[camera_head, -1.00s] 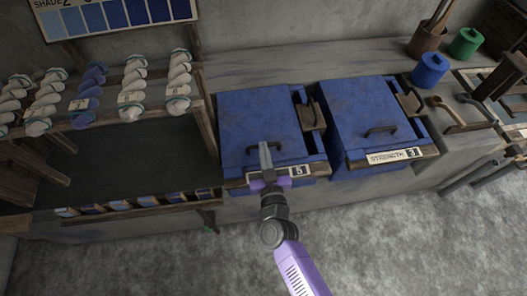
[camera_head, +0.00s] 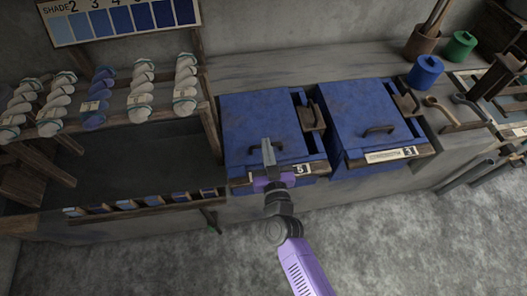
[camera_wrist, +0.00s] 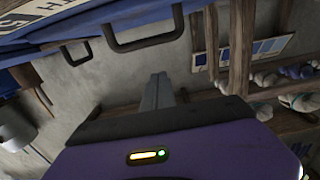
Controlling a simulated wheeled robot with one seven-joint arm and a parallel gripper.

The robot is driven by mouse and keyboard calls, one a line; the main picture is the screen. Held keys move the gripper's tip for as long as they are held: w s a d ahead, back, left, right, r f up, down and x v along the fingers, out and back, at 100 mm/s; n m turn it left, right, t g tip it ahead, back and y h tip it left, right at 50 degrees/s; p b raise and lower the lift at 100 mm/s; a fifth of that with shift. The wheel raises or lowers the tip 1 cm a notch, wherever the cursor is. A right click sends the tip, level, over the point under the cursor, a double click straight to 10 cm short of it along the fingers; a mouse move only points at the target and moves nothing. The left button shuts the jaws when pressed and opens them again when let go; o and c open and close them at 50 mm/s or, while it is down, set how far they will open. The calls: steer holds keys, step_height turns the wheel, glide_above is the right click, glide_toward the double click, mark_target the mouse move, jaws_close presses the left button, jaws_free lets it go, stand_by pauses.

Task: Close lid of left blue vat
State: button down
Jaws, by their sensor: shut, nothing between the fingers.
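The left blue vat (camera_head: 313,163) stands on the bench with a label reading 5 on its front. Its blue lid (camera_head: 255,112) looks flat across the top in the head view; whether a small gap is left under its front edge I cannot tell. My gripper (camera_head: 267,143) is shut and empty, over the lid's front part, and partly hides its handle. Contact with the lid cannot be made out. In the wrist view, the shut fingers (camera_wrist: 158,82) are below a dark handle (camera_wrist: 146,42) on a blue surface.
The right blue vat (camera_head: 362,112) stands close beside, lid flat, with its own handle (camera_head: 379,129). Racks with pale yarn skeins (camera_head: 140,90) stand to the left. A blue pot (camera_head: 426,71), a green pot (camera_head: 459,46) and a wooden spoon (camera_head: 443,108) are at the right.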

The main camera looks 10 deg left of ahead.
steer(key=p+v, duration=0.1)
steer(key=v, duration=0.9)
steer(key=shift+r, duration=0.35)
steer(key=s+d+r+y, duration=0.1)
steer(key=s+r+y, duration=0.1)
steer(key=s+r, duration=0.3)
steer(key=s+d+r+m+g+h, duration=0.1)
steer(key=s+d+r+h, duration=0.2)
steer(key=s+d, duration=0.7)
steer(key=s+d+r+m+g+h, duration=0.1)
steer(key=s+d+r+h, duration=0.3)
steer(key=s+d+r, duration=0.4)
steer(key=s+d+m, duration=0.1)
steer(key=s+d, duration=0.1)
steer(key=s, duration=0.4)
steer(key=shift+s+r, duration=0.25)
steer(key=shift+s, duration=0.05)
